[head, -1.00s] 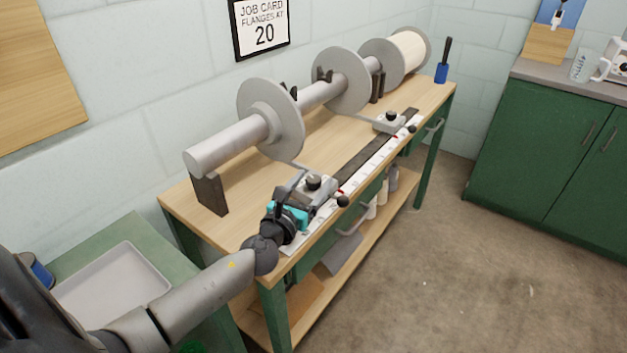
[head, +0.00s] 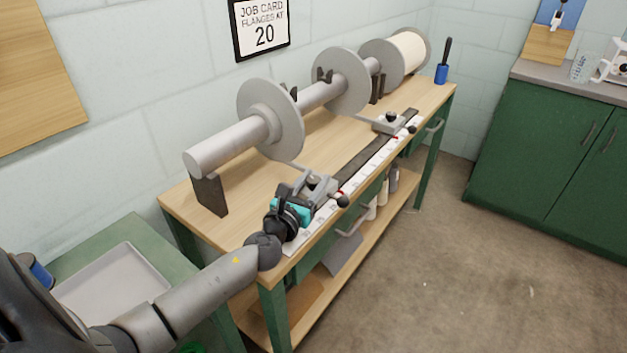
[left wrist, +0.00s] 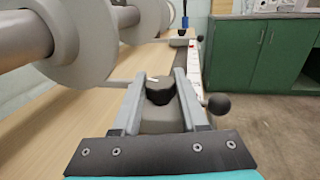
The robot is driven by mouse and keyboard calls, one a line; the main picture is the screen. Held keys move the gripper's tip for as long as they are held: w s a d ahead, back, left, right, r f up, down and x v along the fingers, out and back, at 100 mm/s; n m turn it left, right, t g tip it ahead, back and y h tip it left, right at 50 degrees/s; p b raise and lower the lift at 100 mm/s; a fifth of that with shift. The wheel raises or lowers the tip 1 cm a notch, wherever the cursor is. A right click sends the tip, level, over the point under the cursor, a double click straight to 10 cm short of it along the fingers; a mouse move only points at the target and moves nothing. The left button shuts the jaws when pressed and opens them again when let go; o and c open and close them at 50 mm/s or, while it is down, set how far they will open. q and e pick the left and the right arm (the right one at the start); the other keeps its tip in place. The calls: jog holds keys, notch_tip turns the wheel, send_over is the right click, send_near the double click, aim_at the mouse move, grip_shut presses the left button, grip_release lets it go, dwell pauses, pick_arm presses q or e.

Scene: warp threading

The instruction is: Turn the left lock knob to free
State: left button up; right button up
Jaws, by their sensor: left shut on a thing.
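The left lock knob is a black knob (left wrist: 160,92) on a grey slider block at the near end of the ruler rail. It also shows in the head view (head: 314,181), partly hidden by my gripper. My left gripper (left wrist: 160,84) has its two grey fingers on either side of the knob, shut on it. In the head view the left gripper (head: 306,186) reaches over the block from the near left. A black ball-ended handle (head: 342,200) sticks out from the block's right side. My right gripper is not in view.
The beam with its near grey flange (head: 270,119) and far flange (head: 340,81) stands behind the rail. A second slider with a black knob (head: 391,116) sits farther along the white ruler (head: 370,166). A grey tray (head: 115,285) lies at left. The job card (head: 262,28) reads 20.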

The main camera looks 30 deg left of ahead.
pick_arm(q)
grip_shut()
jog(key=shift+y, duration=0.3)
jog(key=shift+d+r+n+y+p, duration=0.1)
jog(key=shift+r+n+y+p, duration=0.05)
jog(key=shift+n+y+p, duration=0.85)
jog(key=n+g+y, duration=0.1)
jog(key=y, duration=0.1)
jog(key=shift+n+y+p, duration=0.3)
jog(key=shift+p, duration=0.1)
jog(key=shift+n+g+y, duration=0.5)
jog(key=shift+g+y, duration=0.1)
jog(key=shift+y, duration=0.2)
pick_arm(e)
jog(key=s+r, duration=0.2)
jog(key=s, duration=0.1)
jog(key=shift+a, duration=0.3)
pick_arm(q)
jog(key=o, duration=0.9)
grip_release()
jog(key=shift+o, duration=0.2)
